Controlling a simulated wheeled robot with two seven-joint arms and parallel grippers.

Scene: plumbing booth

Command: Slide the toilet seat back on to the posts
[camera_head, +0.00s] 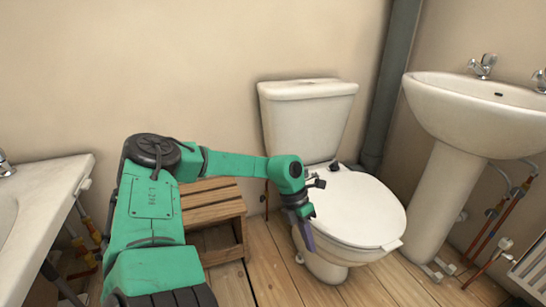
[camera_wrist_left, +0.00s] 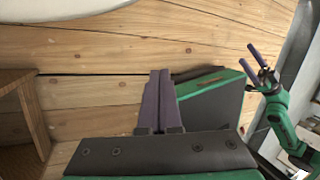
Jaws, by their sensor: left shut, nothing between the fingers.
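The white toilet seat with its lid down (camera_head: 358,212) lies on the toilet bowl (camera_head: 328,271) in the head view. Dark fittings (camera_head: 335,167) show at its back edge near the cistern; I cannot tell whether the seat is on its posts. My left gripper (camera_head: 306,232) is at the left side of the seat, pointing down, shut and empty; I cannot tell if it touches the rim. Its purple fingers lie together in the left wrist view (camera_wrist_left: 158,100). My right gripper (camera_wrist_left: 258,65) shows only in the left wrist view, its two purple fingers apart, away from the toilet.
A wooden step stool (camera_head: 211,207) stands left of the toilet. The cistern (camera_head: 308,117) backs onto the wall. A pedestal basin (camera_head: 470,115) and copper pipes (camera_head: 487,228) stand to the right. A white basin or bath edge (camera_head: 45,195) is at far left. Plank floor lies between.

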